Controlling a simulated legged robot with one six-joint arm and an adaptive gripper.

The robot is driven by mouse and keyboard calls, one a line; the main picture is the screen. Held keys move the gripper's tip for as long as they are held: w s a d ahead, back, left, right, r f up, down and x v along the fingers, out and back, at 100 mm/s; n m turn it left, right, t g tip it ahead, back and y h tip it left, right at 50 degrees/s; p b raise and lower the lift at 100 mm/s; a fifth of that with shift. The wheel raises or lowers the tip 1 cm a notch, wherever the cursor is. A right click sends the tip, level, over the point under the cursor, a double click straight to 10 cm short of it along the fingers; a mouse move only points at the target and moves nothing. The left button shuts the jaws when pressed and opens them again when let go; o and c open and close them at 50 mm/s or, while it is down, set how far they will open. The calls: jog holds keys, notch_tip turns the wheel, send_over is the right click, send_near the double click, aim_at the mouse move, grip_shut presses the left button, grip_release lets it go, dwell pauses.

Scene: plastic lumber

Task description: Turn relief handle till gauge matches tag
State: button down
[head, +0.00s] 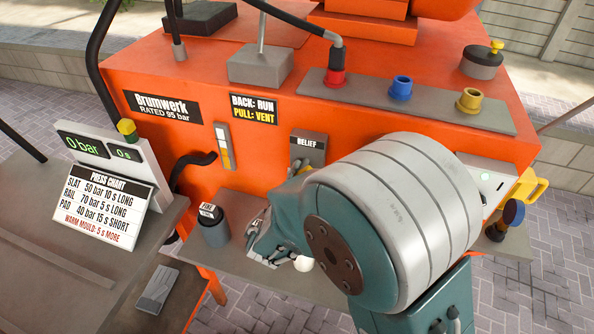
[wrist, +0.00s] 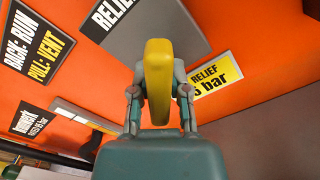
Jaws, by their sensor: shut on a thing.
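The yellow relief handle (wrist: 158,75) stands out from the orange machine face in the wrist view. My gripper (wrist: 159,92) is shut on it, one finger on each side. The grey RELIEF plate (wrist: 150,32) is behind the handle. A yellow and white RELIEF tag (wrist: 215,80) ends in "bar"; its number is partly covered by my finger.
A press chart (head: 104,195) stands below the display. Red (head: 336,77), blue (head: 401,88) and yellow (head: 470,100) couplings line the machine top. A dark cup (head: 214,230) stands on the grey shelf left of my arm. A grey pedal-like box (head: 157,289) is lower left.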

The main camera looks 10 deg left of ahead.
jog(key=shift+d+n, duration=0.25)
jog(key=shift+n, duration=0.15)
dwell(0.3)
jog(key=c, duration=0.6)
grip_release()
jog(key=shift+d+r, duration=0.1)
jog(key=shift+d, duration=0.1)
jog(key=shift+a, duration=0.15)
jog(key=shift+s+a, duration=0.1)
jog(key=shift+a, duration=0.05)
jog(key=s, duration=1.1)
jog(key=shift+s+a, duration=0.3)
jog(key=shift+a, duration=0.05)
